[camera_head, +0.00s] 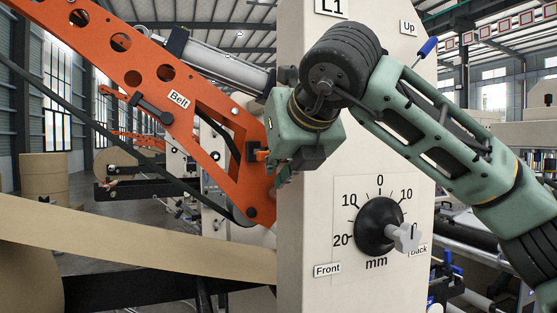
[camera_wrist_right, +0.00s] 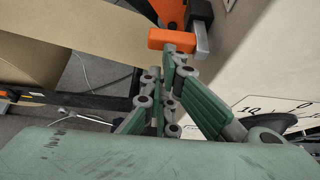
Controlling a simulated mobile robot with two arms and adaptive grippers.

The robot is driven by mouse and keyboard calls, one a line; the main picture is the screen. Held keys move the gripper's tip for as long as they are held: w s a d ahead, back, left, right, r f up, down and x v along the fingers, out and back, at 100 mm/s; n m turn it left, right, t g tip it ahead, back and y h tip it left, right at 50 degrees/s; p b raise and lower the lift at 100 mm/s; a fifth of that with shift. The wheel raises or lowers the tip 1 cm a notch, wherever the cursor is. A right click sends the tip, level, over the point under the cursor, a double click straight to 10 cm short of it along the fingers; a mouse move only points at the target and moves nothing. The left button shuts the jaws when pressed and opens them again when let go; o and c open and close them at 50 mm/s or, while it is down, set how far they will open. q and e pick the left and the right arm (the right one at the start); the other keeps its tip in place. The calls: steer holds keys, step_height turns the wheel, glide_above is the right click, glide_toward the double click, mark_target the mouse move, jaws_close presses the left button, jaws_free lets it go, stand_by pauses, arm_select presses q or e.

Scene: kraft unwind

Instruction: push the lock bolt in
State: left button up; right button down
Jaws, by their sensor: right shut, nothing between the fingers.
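The lock bolt shows in the right wrist view as an orange block (camera_wrist_right: 172,40) with a grey metal part (camera_wrist_right: 202,38) at its right end, beside the pale machine panel. In the head view a small orange piece (camera_head: 261,155) shows at the orange arm's lower end, just left of my right gripper (camera_head: 281,178). In the right wrist view my right gripper (camera_wrist_right: 174,62) is shut and empty. Its fingertips are right at the block's lower edge; whether they touch it I cannot tell. My left gripper is not in view.
The orange belt arm (camera_head: 205,110) slopes down to the pale panel (camera_head: 330,270). A black dial (camera_head: 378,226) with a light knob (camera_head: 404,237) sits on the panel below my right arm. A brown paper web (camera_head: 130,240) runs across the lower left.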

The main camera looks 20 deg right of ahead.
steer(key=w+p, duration=0.1)
steer(key=w, duration=0.3)
steer(key=shift+w+a, duration=0.1)
steer(key=shift+w, duration=0.15)
steer(key=shift+s, duration=0.1)
